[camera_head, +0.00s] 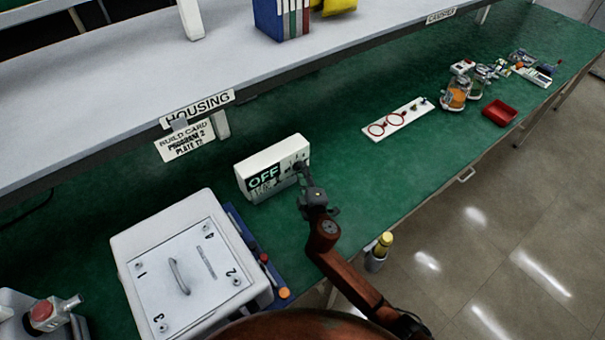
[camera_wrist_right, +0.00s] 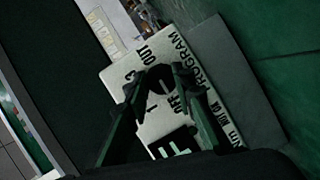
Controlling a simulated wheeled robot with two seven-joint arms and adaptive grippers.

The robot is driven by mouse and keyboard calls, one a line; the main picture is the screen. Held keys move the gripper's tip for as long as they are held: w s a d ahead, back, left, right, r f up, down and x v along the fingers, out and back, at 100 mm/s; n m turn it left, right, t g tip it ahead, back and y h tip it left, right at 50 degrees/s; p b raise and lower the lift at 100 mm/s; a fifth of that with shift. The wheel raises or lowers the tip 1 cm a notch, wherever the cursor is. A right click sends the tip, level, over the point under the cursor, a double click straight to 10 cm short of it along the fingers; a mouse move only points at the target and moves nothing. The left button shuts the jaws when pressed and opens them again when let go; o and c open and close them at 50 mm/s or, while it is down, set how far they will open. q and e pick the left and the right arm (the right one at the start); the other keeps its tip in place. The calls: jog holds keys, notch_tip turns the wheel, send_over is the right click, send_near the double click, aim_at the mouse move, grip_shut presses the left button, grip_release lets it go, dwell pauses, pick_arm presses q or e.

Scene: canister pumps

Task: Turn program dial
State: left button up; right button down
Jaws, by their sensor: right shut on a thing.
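The white control box (camera_head: 273,162) stands on the green bench in the head view, with a dark display reading "OFF". My right gripper (camera_head: 301,170) reaches its front face at the right end and is shut on the program dial. In the right wrist view, the dial (camera_wrist_right: 159,86) is between the two fingers of the right gripper (camera_wrist_right: 160,88). The word "PROGRAM" is printed beside it, with "OUT", "OFF" and "1" around it. The fingers hide part of the dial, so its exact pointing is unclear. My left gripper is not in view.
A white numbered housing (camera_head: 185,262) stands left of the box. A build card (camera_head: 186,140) reading "PROGRAM 2" hangs from the shelf edge. A white strip with red rings (camera_head: 397,119), canisters (camera_head: 457,94) and a red tray (camera_head: 499,112) lie farther right. Green bench between is clear.

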jog(key=shift+s+a, duration=0.1)
jog(key=shift+a, duration=0.05)
dwell(0.3)
jog(key=c, duration=1.6)
grip_release()
jog(key=v, duration=1.2)
